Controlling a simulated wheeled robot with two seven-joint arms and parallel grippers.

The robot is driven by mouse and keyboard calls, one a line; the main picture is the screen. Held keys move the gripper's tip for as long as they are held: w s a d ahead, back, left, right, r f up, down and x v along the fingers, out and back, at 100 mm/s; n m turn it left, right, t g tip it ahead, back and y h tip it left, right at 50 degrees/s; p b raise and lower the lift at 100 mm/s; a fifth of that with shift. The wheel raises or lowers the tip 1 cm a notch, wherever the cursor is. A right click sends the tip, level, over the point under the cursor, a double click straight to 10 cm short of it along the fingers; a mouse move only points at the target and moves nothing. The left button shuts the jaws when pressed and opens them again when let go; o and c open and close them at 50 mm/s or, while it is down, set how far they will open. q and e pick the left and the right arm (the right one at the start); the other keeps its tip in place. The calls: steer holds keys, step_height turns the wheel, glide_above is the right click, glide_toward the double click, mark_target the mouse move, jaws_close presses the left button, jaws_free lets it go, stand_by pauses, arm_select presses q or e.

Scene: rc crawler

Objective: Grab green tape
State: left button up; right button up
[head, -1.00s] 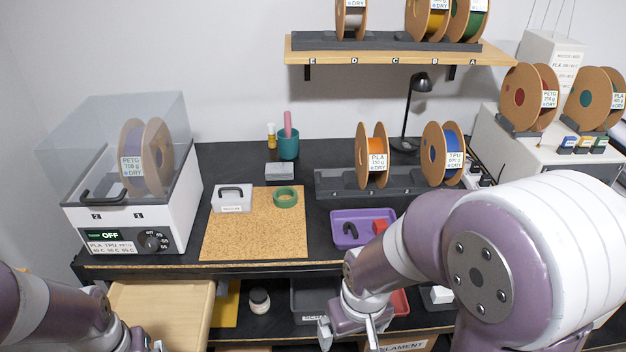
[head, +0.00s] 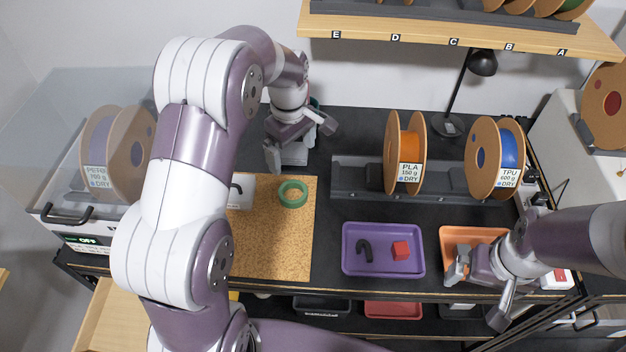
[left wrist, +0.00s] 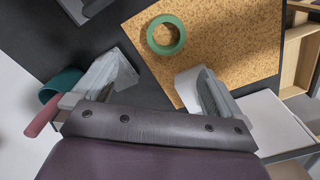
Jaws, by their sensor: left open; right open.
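The green tape (head: 293,194) is a ring lying flat on the cork mat (head: 280,250), near its far right corner. In the left wrist view the tape (left wrist: 166,35) lies on the cork, apart from both fingers. My left gripper (head: 301,143) is open and empty, beyond the far edge of the mat, behind the tape in the head view. Its spread fingers (left wrist: 158,78) also show in the left wrist view. My right gripper (head: 478,292) is open and empty at the table's front right, by the orange tray (head: 462,237).
A purple tray (head: 383,272) holds a black hook-shaped piece and a red block. Spools stand in a dark rack (head: 350,180) behind it. A white handled box (head: 243,192) sits left of the tape, partly hidden by my arm. A teal cup (left wrist: 62,85) stands near the left gripper.

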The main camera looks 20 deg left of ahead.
mark_target(291, 196)
arm_select(q)
steer(key=shift+n, duration=0.3)
steer(key=f+p, duration=0.1)
steer(key=f, duration=0.3)
steer(key=f+p, duration=0.1)
steer(key=f, duration=0.3)
steer(key=s+f+p, duration=0.1)
steer(key=f+p, duration=0.1)
steer(key=f, duration=0.2)
steer(key=shift+s+a, duration=0.1)
steer(key=shift+a, duration=0.2)
steer(key=shift+f, duration=0.3)
steer(key=shift+r, duration=0.1)
steer(key=c, duration=1.1)
